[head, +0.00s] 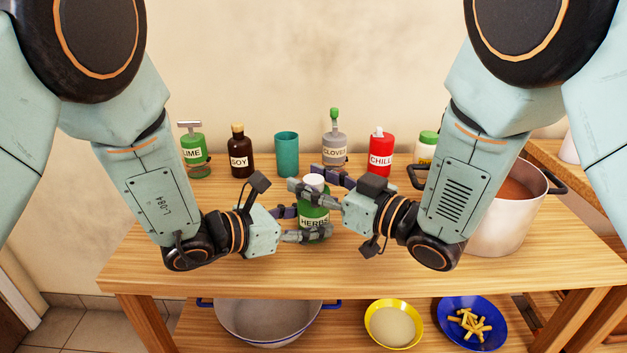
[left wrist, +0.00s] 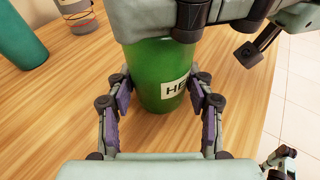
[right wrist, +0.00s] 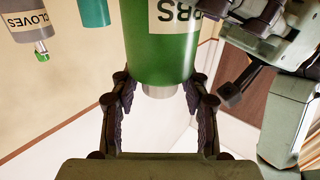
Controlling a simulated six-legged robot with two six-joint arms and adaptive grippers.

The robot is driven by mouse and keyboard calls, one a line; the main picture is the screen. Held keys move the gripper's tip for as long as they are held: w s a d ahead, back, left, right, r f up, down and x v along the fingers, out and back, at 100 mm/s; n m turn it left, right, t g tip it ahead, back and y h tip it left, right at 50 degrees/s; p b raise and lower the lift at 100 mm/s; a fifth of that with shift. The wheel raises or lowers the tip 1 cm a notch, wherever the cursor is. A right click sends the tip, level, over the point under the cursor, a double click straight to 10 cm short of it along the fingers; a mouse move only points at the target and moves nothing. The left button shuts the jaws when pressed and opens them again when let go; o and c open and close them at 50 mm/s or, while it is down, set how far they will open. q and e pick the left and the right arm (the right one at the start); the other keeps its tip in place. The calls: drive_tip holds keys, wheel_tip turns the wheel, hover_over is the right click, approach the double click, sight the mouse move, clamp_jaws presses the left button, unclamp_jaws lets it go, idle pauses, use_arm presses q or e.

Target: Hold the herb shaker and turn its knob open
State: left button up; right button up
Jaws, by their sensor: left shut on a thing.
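The green herb shaker (head: 314,213) stands upright at the middle of the table, with a white label and a pale knob (head: 315,180) on top. My left gripper (head: 306,224) is shut on its lower body, and the left wrist view shows a finger on each side of the green body (left wrist: 161,85). My right gripper (head: 318,182) is at the top, its fingers open on both sides of the knob. In the right wrist view the shaker (right wrist: 160,45) is upside down, with gaps between the fingers and the knob (right wrist: 160,91). The left wrist view hides the knob behind my right gripper.
Behind stand a lime bottle (head: 193,150), soy bottle (head: 240,158), teal cup (head: 287,154), clove shaker (head: 334,145) and red chili bottle (head: 381,156). A large pot (head: 500,225) stands right. A pan (head: 268,318) and two bowls sit on the lower shelf.

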sight(314, 179)
clamp_jaws()
drive_tip(key=shift+w+n+g+y, duration=0.1)
drive_tip(key=shift+n+g+y, duration=0.9)
drive_tip(key=shift+g, duration=0.5)
drive_tip(key=shift+n+g+y, duration=0.6)
drive_tip(key=shift+n+g, duration=0.6)
drive_tip(key=shift+g, duration=0.4)
drive_tip(key=shift+o, duration=1.4)
unclamp_jaws()
wheel_tip(314, 179, up, 10)
